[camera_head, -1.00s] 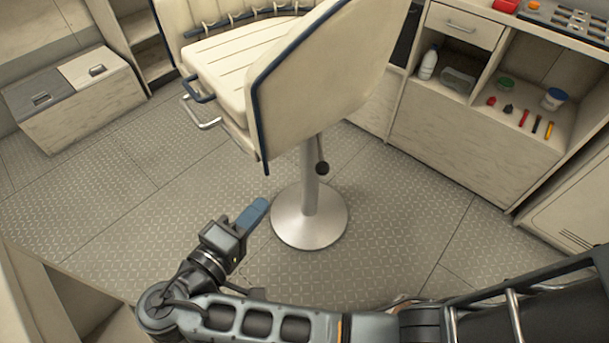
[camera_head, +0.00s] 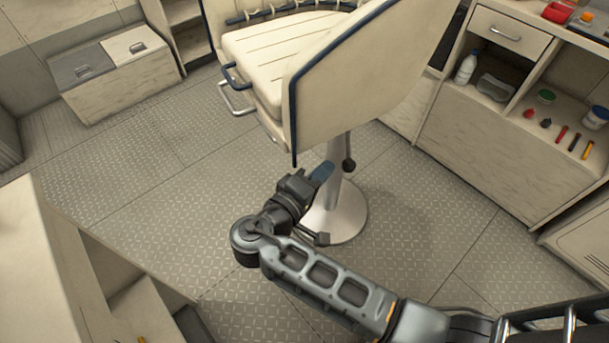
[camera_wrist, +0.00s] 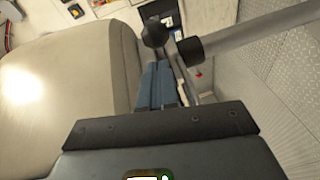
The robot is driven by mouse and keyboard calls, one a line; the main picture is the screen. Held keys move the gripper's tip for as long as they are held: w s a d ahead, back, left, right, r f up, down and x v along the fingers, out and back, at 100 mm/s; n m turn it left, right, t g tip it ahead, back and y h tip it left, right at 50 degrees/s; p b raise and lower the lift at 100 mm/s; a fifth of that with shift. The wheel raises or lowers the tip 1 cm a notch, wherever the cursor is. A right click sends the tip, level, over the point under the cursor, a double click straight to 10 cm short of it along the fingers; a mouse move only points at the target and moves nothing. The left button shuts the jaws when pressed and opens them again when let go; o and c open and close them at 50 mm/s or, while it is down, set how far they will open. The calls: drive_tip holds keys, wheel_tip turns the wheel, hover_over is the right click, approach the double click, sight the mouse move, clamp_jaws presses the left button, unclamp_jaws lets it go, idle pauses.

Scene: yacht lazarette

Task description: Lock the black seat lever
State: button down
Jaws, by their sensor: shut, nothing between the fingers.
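The black seat lever (camera_head: 349,165) hangs beside the post under the helm seat, with a round black knob at its lower end. My gripper (camera_head: 322,172) is shut and empty, its blue fingers close to the left of the post, below the seat's edge. In the wrist view the shut blue fingers (camera_wrist: 158,84) point towards a dark round knob (camera_wrist: 155,32), which seems to be the lever's. A grey post with a black end (camera_wrist: 232,36) lies to their right. I cannot tell whether the fingers touch the lever.
The cream seat (camera_head: 350,75) overhangs my gripper, and its underside fills the left of the wrist view. The round metal base (camera_head: 345,218) stands on the patterned floor (camera_head: 130,165), clear to the left. A cabinet (camera_head: 485,145) with small items stands at right.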

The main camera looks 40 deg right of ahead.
drive_tip(key=shift+s+d+f, duration=0.15)
drive_tip(key=shift+s+d, duration=0.3)
drive_tip(key=shift+d, duration=0.25)
drive_tip(key=shift+s, duration=0.1)
drive_tip(key=shift+s+d+n+t+p, duration=0.3)
drive_tip(key=shift+s+t+p, duration=0.15)
drive_tip(key=shift+p, duration=0.1)
drive_tip(key=s+d+n+t+y+p, duration=0.1)
drive_tip(key=s+d+n+t+y, duration=0.2)
drive_tip(key=d, duration=0.8)
drive_tip(key=shift+s+n+t+y, duration=0.3)
drive_tip(key=shift+s+n+t, duration=0.9)
drive_tip(key=shift+s+t, duration=0.95)
drive_tip(key=shift+s+d+g, duration=0.15)
drive_tip(key=shift+s+g, duration=0.15)
